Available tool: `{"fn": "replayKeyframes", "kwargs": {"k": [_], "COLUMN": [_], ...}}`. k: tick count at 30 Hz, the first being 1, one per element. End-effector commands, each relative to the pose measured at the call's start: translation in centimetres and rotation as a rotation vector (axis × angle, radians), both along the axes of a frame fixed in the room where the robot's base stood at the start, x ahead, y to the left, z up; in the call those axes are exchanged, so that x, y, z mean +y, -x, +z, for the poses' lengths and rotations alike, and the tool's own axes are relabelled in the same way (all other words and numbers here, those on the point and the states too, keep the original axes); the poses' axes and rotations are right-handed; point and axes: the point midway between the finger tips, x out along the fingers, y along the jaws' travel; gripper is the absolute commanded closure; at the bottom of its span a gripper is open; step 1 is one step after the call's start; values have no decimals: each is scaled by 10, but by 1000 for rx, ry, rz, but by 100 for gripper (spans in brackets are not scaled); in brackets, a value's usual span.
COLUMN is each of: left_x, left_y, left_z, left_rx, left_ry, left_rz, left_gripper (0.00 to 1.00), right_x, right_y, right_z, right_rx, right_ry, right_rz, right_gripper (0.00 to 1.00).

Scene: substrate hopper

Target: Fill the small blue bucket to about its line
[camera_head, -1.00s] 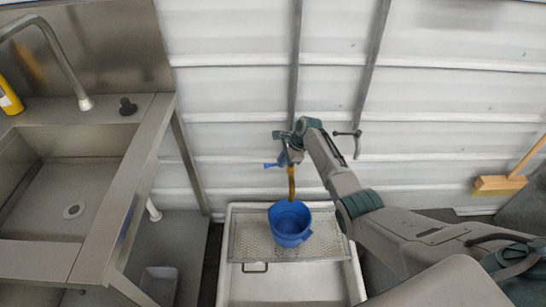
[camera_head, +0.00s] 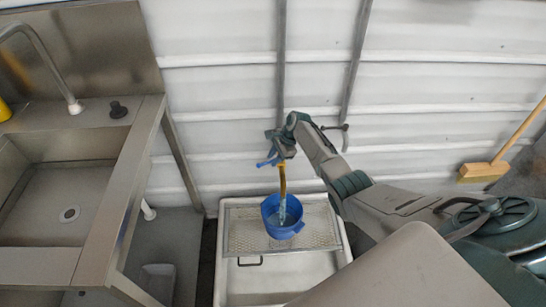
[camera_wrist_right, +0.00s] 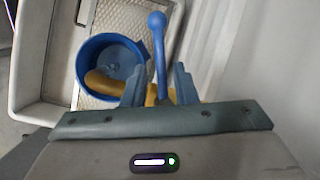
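The small blue bucket (camera_head: 270,222) stands upright on the metal grate of a white basin, under a yellow-brown spout (camera_head: 282,180). A pale bluish stream (camera_head: 283,210) runs from the spout into the bucket. The blue tap lever (camera_head: 266,161) is beside my right gripper (camera_head: 279,143). In the right wrist view, the lever (camera_wrist_right: 157,45) stands between my right gripper's (camera_wrist_right: 158,85) parted fingers, with gaps on both sides. The bucket (camera_wrist_right: 80,68) shows there behind the left finger. Its line and fill level cannot be made out. My left gripper is out of view.
The white basin (camera_head: 345,255) and its grate (camera_head: 240,232) stand against the ribbed white wall. A steel sink (camera_head: 95,180) with a faucet (camera_head: 62,75) is on the left. A broom (camera_head: 485,171) leans on the right. My right arm crosses from the lower right.

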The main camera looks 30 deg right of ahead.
Motion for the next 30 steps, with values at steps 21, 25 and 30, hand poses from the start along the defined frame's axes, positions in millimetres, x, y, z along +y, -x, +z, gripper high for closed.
{"fn": "replayKeyframes", "kwargs": {"k": [21,25,30], "left_x": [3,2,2], "left_y": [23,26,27], "left_z": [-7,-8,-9], "left_rx": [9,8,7], "left_ry": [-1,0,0], "left_rz": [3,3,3], "left_gripper": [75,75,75], "right_x": [-22,-31,-37], "right_y": [12,17,22], "right_z": [55,76,93], "right_rx": [-4,-3,-2], "right_ry": [4,2,0], "right_rz": [1,0,-1], "right_gripper": [66,66,66]}}
